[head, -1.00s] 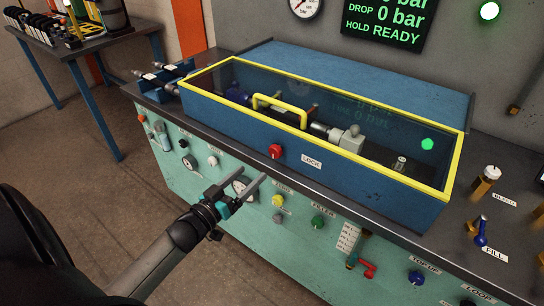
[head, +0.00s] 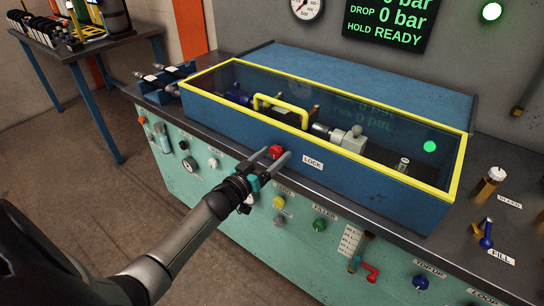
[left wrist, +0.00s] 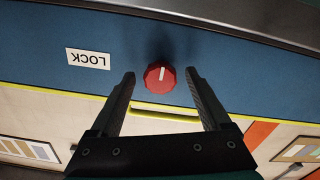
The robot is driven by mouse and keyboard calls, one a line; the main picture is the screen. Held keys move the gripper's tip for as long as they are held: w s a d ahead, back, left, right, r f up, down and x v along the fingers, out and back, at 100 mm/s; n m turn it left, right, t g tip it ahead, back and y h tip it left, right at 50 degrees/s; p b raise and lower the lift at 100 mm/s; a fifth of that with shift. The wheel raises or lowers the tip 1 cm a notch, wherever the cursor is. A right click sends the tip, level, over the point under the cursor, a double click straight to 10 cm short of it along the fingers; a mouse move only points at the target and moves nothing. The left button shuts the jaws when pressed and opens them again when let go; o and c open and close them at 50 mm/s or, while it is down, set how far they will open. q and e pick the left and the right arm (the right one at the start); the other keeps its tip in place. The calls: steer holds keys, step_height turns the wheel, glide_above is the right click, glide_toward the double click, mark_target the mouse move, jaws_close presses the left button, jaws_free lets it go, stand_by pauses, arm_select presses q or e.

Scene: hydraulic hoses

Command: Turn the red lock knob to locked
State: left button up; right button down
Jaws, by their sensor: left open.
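The red lock knob (head: 277,151) sits on the front of the blue test box (head: 400,203), beside the white LOCK label (head: 313,162). In the left wrist view the knob (left wrist: 160,76) is round and ridged with a white pointer mark, and the LOCK label (left wrist: 88,59) shows upside down. My left gripper (head: 273,157) is open, its fingers pointing at the knob. In the left wrist view the fingers (left wrist: 164,82) are on either side of the knob, with a gap on both sides. My right gripper is not in view.
The box has a clear lid with a yellow frame and yellow handle (head: 281,108). Below it, the teal panel carries several knobs, including a yellow one (head: 279,202), a green one (head: 319,225) and a red valve handle (head: 371,273). The display (head: 390,25) reads HOLD READY.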

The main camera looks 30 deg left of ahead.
arm_select(q)
steer(key=shift+c, duration=0.4)
jaws_close()
steer(key=shift+m, duration=0.4)
steer(key=m, duration=0.3)
steer(key=shift+m, duration=0.4)
steer(key=m, duration=0.9)
steer(key=shift+m+b, duration=0.7)
steer(key=shift+m, duration=1.5)
